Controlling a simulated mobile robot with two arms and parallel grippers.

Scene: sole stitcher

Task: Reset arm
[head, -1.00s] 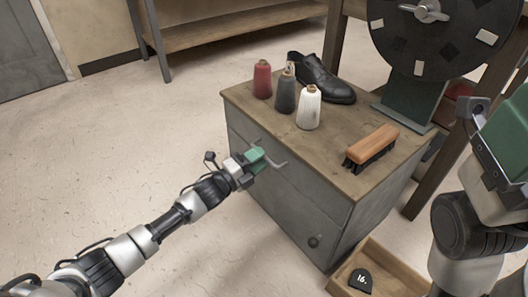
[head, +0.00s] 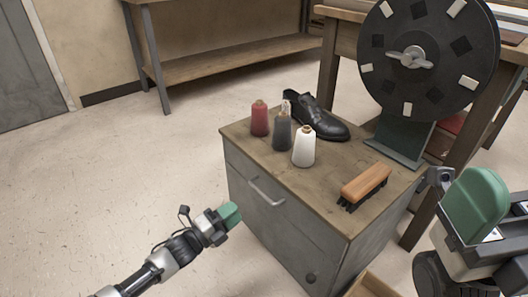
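My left gripper (head: 230,215) is in the head view, in front of the left side of the grey cabinet (head: 262,222). Its green fingertips are apart from the drawer handle (head: 266,190), and I cannot tell whether they are parted. My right gripper (head: 476,205) is large at the right edge, with a green pad showing. The cabinet drawer looks closed.
On the cabinet top stand red (head: 260,120), dark (head: 282,132) and white (head: 304,147) thread spools, a black shoe (head: 318,122), a brush (head: 364,186) and a wheel machine (head: 430,55). A wooden tray (head: 372,288) lies low in front. Floor at left is clear.

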